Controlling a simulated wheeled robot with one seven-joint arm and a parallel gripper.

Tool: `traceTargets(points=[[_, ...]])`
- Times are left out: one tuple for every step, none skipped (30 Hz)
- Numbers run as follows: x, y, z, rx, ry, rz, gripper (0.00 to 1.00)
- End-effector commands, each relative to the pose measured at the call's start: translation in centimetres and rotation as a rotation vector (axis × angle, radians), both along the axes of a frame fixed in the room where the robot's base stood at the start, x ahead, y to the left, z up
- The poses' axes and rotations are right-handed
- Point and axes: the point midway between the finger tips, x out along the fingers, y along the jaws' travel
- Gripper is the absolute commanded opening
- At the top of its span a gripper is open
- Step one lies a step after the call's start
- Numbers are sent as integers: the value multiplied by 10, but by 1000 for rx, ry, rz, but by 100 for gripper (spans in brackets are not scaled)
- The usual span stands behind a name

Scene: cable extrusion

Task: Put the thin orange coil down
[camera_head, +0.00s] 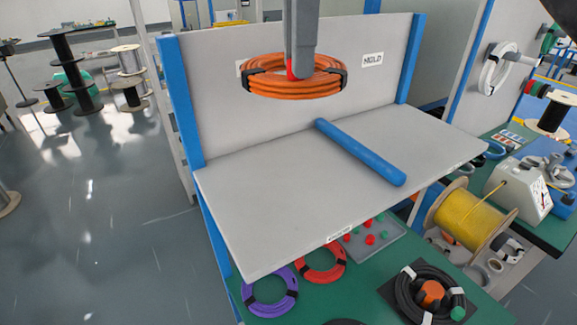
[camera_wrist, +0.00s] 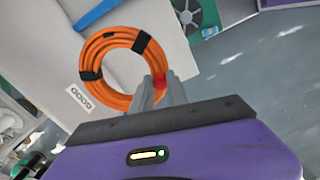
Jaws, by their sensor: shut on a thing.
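The orange coil (camera_head: 294,86) hangs in the air above the left part of the grey shelf (camera_head: 270,185), in front of its back panel. It is bound with black bands and lies roughly level. My gripper (camera_head: 298,68) comes down from above and is shut on the coil's rim. In the wrist view the coil (camera_wrist: 86,92) extends ahead of the fingers (camera_wrist: 157,88), which pinch its near side. A red patch shows at the grip. The fingertips are partly hidden by the coil.
A blue bar (camera_head: 360,152) lies across the shelf and splits it. The "HOLD" label (camera_head: 373,60) is on the back panel at right; a label at left is mostly hidden. Purple (camera_head: 270,291) and red (camera_head: 320,262) coils lie on the green bench below. Both shelf halves are bare.

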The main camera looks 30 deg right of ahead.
Motion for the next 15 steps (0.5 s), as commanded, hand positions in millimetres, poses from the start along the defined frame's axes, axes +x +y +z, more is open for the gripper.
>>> traceTargets(points=[[0, 0, -15, 4, 2, 4, 0], [0, 0, -22, 3, 4, 4, 0], [0, 0, -32, 3, 4, 4, 0], [-1, 1, -39, 4, 3, 3, 0], [-1, 1, -46, 4, 4, 4, 0], [0, 0, -56, 4, 4, 3, 0], [-1, 1, -63, 3, 3, 4, 0], [-1, 1, -71, 4, 3, 3, 0], [-1, 1, -80, 4, 4, 3, 0], [-1, 1, -87, 3, 3, 3, 0], [-1, 1, -94, 4, 4, 3, 0], [-1, 1, -103, 3, 3, 2, 0], [-1, 1, -110, 3, 3, 2, 0], [-1, 1, -116, 3, 3, 2, 0], [-1, 1, -123, 3, 2, 1, 0]])
